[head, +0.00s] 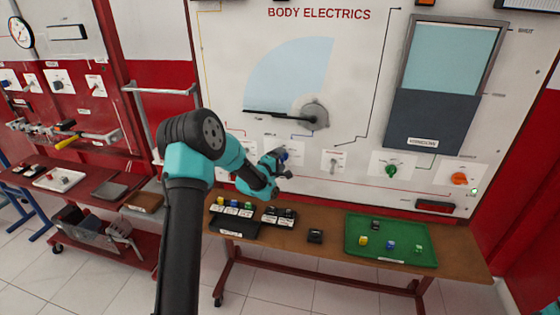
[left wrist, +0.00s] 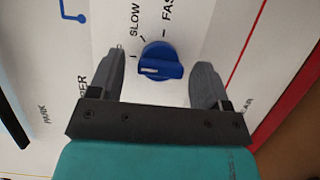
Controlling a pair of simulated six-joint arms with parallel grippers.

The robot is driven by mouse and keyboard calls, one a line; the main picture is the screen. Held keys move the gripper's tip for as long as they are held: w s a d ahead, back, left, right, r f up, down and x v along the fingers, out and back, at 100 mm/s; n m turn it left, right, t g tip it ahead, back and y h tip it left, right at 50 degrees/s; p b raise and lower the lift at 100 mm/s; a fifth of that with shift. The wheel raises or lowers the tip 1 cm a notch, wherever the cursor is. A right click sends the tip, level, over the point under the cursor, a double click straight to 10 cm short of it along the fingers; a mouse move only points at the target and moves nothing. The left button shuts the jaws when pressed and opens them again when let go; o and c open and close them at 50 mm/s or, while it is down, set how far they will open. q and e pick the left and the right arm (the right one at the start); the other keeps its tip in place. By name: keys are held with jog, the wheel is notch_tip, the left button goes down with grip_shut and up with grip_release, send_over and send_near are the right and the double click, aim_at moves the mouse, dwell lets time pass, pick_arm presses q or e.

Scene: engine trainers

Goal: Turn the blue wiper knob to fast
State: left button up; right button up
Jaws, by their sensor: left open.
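The blue wiper knob (left wrist: 160,62) is on the white panel, with SLOW and FAST lettering above it in the left wrist view. A white pointer line on the knob points left, away from the FAST lettering. My left gripper (left wrist: 161,57) is open, with one finger on each side of the knob and a visible gap on both sides. In the head view my left gripper (head: 281,166) is at the panel below the wiper display, and it mostly covers the knob (head: 285,155). My right gripper is not in view.
To the right on the panel are a grey switch (head: 334,162), a green knob (head: 391,170) and an orange knob (head: 458,179). Below, a brown table (head: 330,262) carries black holders with small coloured parts and a green tray (head: 390,259). A red trolley (head: 105,262) stands left.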

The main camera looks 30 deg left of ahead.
pick_arm(q)
jog(key=shift+c, duration=0.3)
jog(key=c, duration=0.9)
jog(key=shift+o, duration=0.2)
